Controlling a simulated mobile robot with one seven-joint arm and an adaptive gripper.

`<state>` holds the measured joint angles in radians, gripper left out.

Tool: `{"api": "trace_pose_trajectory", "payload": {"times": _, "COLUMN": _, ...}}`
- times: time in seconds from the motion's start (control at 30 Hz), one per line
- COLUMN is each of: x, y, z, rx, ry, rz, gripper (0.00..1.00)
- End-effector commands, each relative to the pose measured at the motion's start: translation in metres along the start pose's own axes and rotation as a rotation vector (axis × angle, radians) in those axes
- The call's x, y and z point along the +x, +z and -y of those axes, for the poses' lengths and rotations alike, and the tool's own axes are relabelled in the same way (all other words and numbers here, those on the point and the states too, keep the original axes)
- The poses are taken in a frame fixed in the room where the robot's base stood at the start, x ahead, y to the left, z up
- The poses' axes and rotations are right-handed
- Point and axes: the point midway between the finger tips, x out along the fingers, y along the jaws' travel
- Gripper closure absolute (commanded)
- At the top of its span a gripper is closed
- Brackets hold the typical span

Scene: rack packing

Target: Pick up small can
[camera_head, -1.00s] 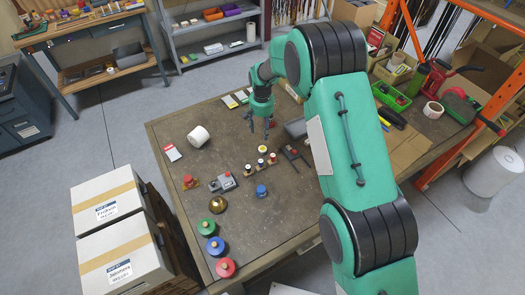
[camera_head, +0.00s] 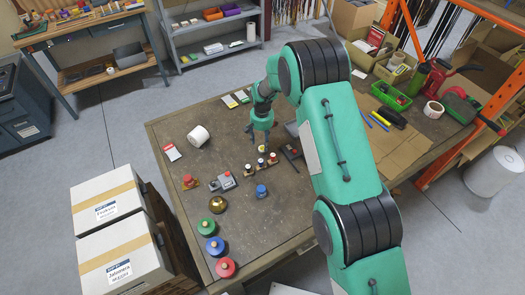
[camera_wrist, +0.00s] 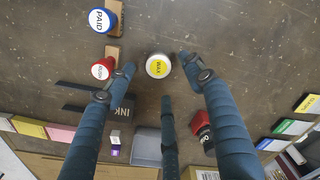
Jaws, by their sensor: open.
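The small can, a white round tin with a yellow "WAX" lid (camera_wrist: 158,66), stands on the worktable (camera_head: 220,125). In the wrist view it sits between the fingertips of my gripper (camera_wrist: 158,72), with a gap on either side. In the head view my gripper (camera_head: 262,140) points down just above the can, and its fingers partly hide the yellow lid. The fingers are spread, and nothing is held.
A blue PAID stamp (camera_wrist: 104,18) and a red-topped stamp (camera_wrist: 103,68) stand close left of the can in the wrist view. A dark ink pad (camera_wrist: 121,110), grey tray (camera_wrist: 147,146) and red-black object (camera_wrist: 202,128) lie nearby. Bare tabletop surrounds the can's far side.

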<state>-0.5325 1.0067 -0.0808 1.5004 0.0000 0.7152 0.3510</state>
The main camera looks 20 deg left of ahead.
Motion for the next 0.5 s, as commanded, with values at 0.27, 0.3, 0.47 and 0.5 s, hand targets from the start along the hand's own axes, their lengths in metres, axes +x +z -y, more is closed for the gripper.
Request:
{"api": "trace_pose_trajectory", "payload": {"times": 0.27, "x": 0.002, "y": -0.0001, "z": 0.0, "rx": 0.0, "ry": 0.0, "rz": 0.0, "gripper": 0.47}}
{"api": "trace_pose_trajectory", "payload": {"times": 0.3, "x": 0.002, "y": -0.0001, "z": 0.0, "rx": 0.0, "ry": 0.0, "rz": 0.0, "gripper": 0.47}}
{"api": "trace_pose_trajectory", "payload": {"times": 0.47, "x": 0.004, "y": 0.0002, "z": -0.0002, "rx": 0.0, "ry": 0.0, "rz": 0.0, "gripper": 0.47}}
{"api": "trace_pose_trajectory", "payload": {"times": 0.5, "x": 0.0055, "y": 0.0003, "z": -0.0004, "rx": 0.0, "ry": 0.0, "rz": 0.001, "gripper": 0.47}}
